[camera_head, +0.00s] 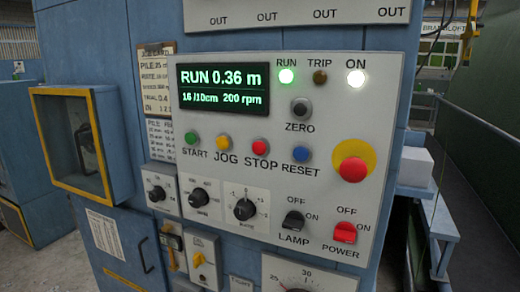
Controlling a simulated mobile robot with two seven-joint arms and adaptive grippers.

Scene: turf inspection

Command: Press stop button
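The red stop button (260,146) sits on the light grey control panel (230,130), above the label STOP. It stands between the yellow jog button (223,141) and the blue reset button (302,154). The green start button (191,137) is at the left of the row. The display (223,89) reads RUN 0.36 m, 16 /10cm and 200 rpm. The RUN lamp (286,76) and ON lamp (355,77) glow white; the TRIP lamp (320,77) is dark brown. Neither of my grippers shows in the head view.
A large red mushroom button (352,169) on a yellow disc is right of the row. Below are knobs (244,209), a black lamp switch (294,221) and a red power switch (345,232). A yellow-framed box (73,142) projects at left. A white block (416,167) rests at right.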

